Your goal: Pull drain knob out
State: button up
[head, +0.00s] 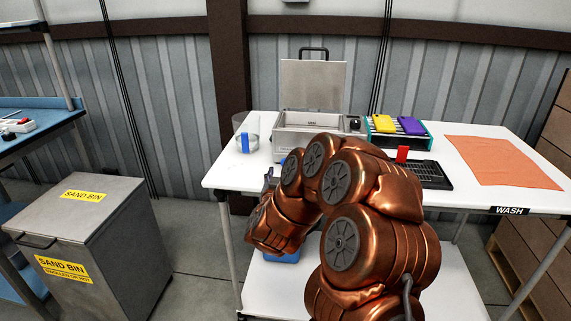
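A metal wash basin (296,119) with its lid (312,84) raised stands at the back of the white table. A small dark knob-like part (354,122) is at its right end; I cannot tell whether it is the drain knob. My copper arm covers the lower right of the basin's front, so any knob there is hidden. The arm bends over the table's front edge and its far end hangs down at the left.
A clear beaker (246,133) stands left of the basin. A teal rack (398,134) with yellow and purple pieces, a black tray (433,174) and an orange mat (500,163) lie to the right. A grey sand bin (75,236) stands on the floor at left.

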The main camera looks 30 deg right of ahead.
jog(key=shift+w+d+r+p, duration=0.25)
jog(key=shift+w+p, duration=0.1)
jog(key=shift+p, duration=0.15)
jog(key=shift+p+x, duration=0.7)
jog(key=shift+x, duration=0.2)
jog(key=shift+f+x, duration=0.2)
jog(key=shift+x, duration=2.25)
jog(key=shift+s, duration=0.1)
grip_shut()
